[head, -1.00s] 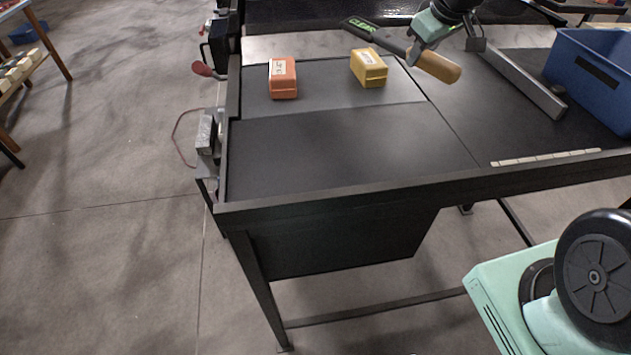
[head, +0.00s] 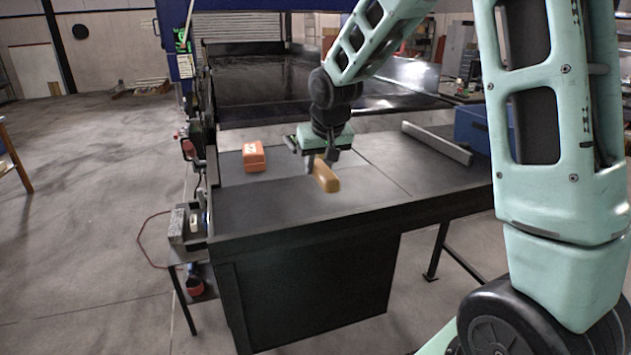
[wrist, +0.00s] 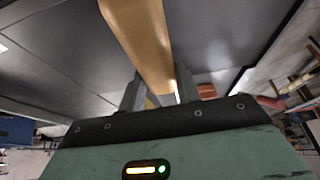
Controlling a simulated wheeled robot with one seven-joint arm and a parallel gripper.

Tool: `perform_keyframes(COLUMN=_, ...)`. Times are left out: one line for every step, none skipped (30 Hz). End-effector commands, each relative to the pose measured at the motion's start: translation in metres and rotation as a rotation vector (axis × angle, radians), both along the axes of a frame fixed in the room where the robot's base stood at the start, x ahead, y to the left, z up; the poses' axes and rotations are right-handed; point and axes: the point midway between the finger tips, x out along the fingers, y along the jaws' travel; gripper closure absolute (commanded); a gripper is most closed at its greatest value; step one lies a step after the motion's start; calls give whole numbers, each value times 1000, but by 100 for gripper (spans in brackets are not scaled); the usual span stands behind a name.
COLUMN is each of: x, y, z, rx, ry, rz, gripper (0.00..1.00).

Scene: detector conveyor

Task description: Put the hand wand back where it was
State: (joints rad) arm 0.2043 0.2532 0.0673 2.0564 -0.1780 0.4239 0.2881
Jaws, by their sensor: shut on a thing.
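My gripper (head: 320,160) is shut on the hand wand (head: 327,178) and holds it over the dark table top (head: 290,205). The wand's tan handle points toward the front of the table. The rest of the wand is hidden behind the gripper in the head view. In the wrist view, the handle (wrist: 143,40) passes between the two fingers (wrist: 155,88) and runs out of the top of the picture. I cannot tell whether the wand touches the table.
An orange box (head: 253,156) stands on the table left of my gripper. A metal rail (head: 437,142) and a blue bin (head: 471,128) are to the right. The table's front left is clear. A small side shelf (head: 178,240) holds grey items at the left edge.

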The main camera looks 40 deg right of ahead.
Motion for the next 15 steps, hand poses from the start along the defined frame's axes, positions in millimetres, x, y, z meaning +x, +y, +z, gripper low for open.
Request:
perform_keyframes(x=0, y=0, z=-3, rx=0, ry=0, rz=1, gripper=100)
perform_keyframes(x=0, y=0, z=-5, rx=-1, ry=-1, rz=2, gripper=100)
perform_keyframes(x=0, y=0, z=-8, rx=-1, ry=-1, rz=2, gripper=100)
perform_keyframes(x=0, y=0, z=-12, rx=-1, ry=1, rz=3, gripper=100)
perform_keyframes(x=0, y=0, z=-16, rx=-1, ry=1, rz=3, gripper=100)
perform_keyframes(x=0, y=0, z=-22, rx=0, ry=3, rz=2, gripper=100)
perform_keyframes(x=0, y=0, z=-27, rx=-1, ry=2, rz=3, gripper=100)
perform_keyframes(x=0, y=0, z=-31, rx=-2, ry=4, rz=3, gripper=100)
perform_keyframes(x=0, y=0, z=-35, rx=-1, ry=1, rz=4, gripper=100)
perform_keyframes(x=0, y=0, z=-38, rx=-1, ry=0, rz=3, gripper=100)
perform_keyframes(x=0, y=0, z=-40, rx=0, ry=-1, rz=2, gripper=100)
perform_keyframes(x=0, y=0, z=-42, rx=0, ry=-2, rz=2, gripper=100)
perform_keyframes(x=1, y=0, z=-43, rx=0, ry=-2, rz=2, gripper=100)
perform_keyframes(x=0, y=0, z=-43, rx=-1, ry=-3, rz=2, gripper=100)
perform_keyframes(x=1, y=0, z=-43, rx=-1, ry=-3, rz=2, gripper=100)
